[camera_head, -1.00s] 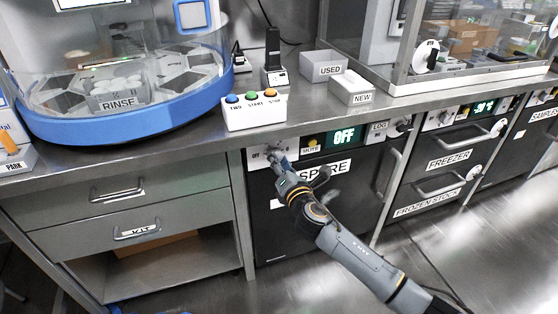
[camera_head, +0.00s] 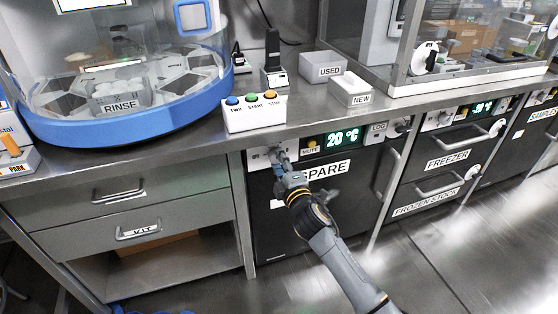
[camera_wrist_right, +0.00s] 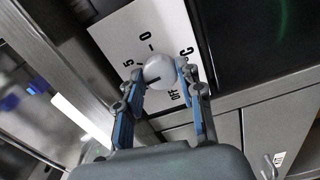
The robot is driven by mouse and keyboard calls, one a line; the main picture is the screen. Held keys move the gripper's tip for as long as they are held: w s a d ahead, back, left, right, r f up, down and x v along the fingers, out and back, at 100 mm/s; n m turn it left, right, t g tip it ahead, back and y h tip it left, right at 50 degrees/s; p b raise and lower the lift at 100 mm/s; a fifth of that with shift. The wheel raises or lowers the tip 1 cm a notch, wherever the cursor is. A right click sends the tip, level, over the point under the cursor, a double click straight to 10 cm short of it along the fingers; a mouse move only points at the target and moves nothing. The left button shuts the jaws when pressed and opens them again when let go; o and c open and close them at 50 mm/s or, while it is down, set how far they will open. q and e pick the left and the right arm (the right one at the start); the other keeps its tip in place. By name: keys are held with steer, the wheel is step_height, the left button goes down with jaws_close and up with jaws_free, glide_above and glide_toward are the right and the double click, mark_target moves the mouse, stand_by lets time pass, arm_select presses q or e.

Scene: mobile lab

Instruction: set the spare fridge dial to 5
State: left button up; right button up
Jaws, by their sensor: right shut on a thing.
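The spare fridge (camera_head: 345,200) stands under the counter, with a label reading SPARE and a lit display (camera_head: 342,138) showing 20 °C. Its dial plate (camera_head: 257,163) is at the upper left of the front. My right gripper (camera_head: 280,160) is at that plate and partly covers it. In the right wrist view, the dial (camera_wrist_right: 160,69) is a pale round knob, and my right gripper (camera_wrist_right: 158,76) is shut on it from both sides. Marks including OFF and 5 show around the knob; a dark line shows on its lower left edge. My left gripper is out of view.
The freezer (camera_head: 445,160) and frozen stock drawers are to the right. USED (camera_head: 322,66) and NEW (camera_head: 352,92) boxes are further back. The floor in front is clear.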

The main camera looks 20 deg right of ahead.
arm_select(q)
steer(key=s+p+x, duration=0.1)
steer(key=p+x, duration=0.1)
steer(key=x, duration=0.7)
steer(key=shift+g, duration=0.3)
arm_select(e)
steer(key=shift+f+m, duration=0.15)
steer(key=shift+m, duration=3.25)
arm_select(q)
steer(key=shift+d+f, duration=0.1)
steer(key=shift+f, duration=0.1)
arm_select(e)
steer(key=o, duration=1.2)
steer(key=s, duration=1.2)
steer(key=shift+d, duration=0.2)
